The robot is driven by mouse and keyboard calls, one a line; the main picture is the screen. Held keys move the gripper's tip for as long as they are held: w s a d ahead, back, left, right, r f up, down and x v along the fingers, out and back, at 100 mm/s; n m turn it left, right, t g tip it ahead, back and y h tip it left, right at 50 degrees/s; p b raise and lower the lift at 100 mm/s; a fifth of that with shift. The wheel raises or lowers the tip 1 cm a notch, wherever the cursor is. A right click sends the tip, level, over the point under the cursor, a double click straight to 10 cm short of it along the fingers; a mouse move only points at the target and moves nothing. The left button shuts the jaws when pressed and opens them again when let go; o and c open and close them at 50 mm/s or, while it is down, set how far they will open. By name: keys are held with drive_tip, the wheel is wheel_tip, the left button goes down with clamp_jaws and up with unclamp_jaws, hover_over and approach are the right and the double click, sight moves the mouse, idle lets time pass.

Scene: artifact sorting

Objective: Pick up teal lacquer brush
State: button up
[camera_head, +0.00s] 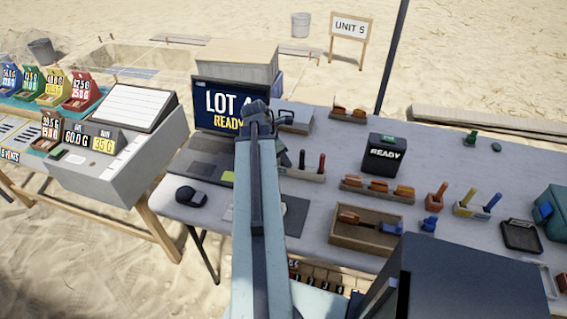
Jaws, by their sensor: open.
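My gripper (258,108) is at the far end of my raised arm, in front of the lower right of the laptop screen. Its fingers are small and dark here, they look apart, and I see nothing held. I cannot tell for sure which thing is the teal lacquer brush. A rack (303,174) right of my arm holds a dark upright handle (302,158) and a red one (321,162). The dark handle may be greenish, but it is too small to tell. Small green pieces (471,138) lie far right on the table.
The laptop (215,155) stands left of my arm, with a dark cap-like thing (190,196) in front. Right are a black READY box (384,157), orange-handled brushes (378,186), a wooden tray (345,238) and a two-handle holder (477,209). The table's back right is fairly clear.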

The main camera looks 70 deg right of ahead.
drive_tip(key=shift+r, duration=0.15)
clamp_jaws()
wheel_tip(320, 180, up, 10)
drive_tip(key=p, duration=1)
drive_tip(key=shift+r+p, duration=0.25)
drive_tip(key=shift+p, duration=0.05)
